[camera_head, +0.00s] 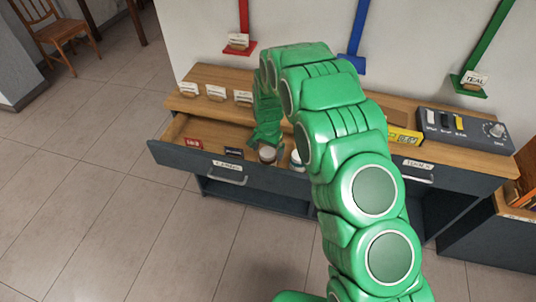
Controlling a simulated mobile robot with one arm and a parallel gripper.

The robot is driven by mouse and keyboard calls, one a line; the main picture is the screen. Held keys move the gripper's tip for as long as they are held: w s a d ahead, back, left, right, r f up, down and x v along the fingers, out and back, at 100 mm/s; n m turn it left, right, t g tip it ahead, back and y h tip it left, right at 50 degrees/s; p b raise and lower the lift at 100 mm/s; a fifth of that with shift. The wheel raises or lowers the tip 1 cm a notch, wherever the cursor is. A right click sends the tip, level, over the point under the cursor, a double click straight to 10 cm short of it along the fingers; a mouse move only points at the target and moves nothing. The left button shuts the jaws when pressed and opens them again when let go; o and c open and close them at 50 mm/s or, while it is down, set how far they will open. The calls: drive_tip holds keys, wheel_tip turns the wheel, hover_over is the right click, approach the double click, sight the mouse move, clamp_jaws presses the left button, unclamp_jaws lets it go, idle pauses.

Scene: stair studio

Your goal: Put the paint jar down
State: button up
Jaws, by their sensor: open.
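A small paint jar (267,155) with a pale top stands in the open drawer (170,152), close to the drawer's front panel. My gripper (265,146) is just above and behind it, pointing down into the drawer. The gripper is open; I cannot tell whether its fingers touch the jar. A second jar (297,161), white and blue, stands to the right and is partly hidden by my arm. I cannot tell which of the two jars the task means.
Several white cards (216,92) stand along the wooden counter. A grey switch box (465,131) and a yellow device (404,136) are at right.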

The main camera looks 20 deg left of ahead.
wheel_tip(320, 180, up, 9)
drive_tip(key=shift+f, duration=0.1)
idle(0.3)
drive_tip(key=shift+d, duration=0.2)
drive_tip(key=s+d+r, duration=0.7)
drive_tip(key=d+r, duration=0.3)
drive_tip(key=d, duration=0.1)
drive_tip(key=s+d+r, duration=0.7)
drive_tip(key=d+r, duration=0.4)
drive_tip(key=s+d+r+n, duration=0.1)
drive_tip(key=s+d, duration=0.3)
drive_tip(key=s, duration=0.5)
drive_tip(key=s+d+r+g, duration=0.1)
drive_tip(key=s+d, duration=0.3)
drive_tip(key=s, duration=0.5)
drive_tip(key=s+d+r+n, duration=0.1)
drive_tip(key=s+d+r, duration=0.2)
drive_tip(key=s, duration=0.7)
drive_tip(key=shift+d+r+n+g, duration=0.3)
drive_tip(key=shift+d+g, duration=0.1)
